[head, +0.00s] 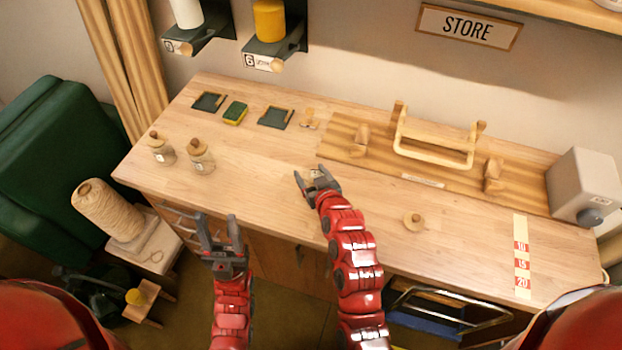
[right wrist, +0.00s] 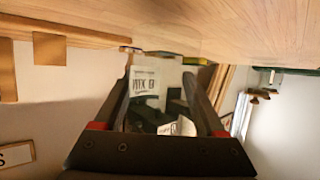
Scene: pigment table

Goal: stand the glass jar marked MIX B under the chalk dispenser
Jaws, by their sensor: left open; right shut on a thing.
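My right gripper (head: 312,176) is shut on the glass jar marked MIX B; the label of the jar (right wrist: 146,84) shows between the fingers in the right wrist view. In the head view the jar is mostly hidden by the gripper, over the middle of the table. Two dispensers hang on the wall at the upper left: one with white contents (head: 187,14), one with yellow (head: 269,20). Their labels are too small to read fully, so I cannot tell surely which holds chalk. My left gripper (head: 218,222) is open and empty, in front of the table's front edge.
Two dark pads (head: 208,102) (head: 275,118) and a sponge (head: 235,113) lie at the back left. A wooden rack (head: 432,151) and a grey box (head: 581,182) are at right. A wooden stopper (head: 413,221) lies mid-right.

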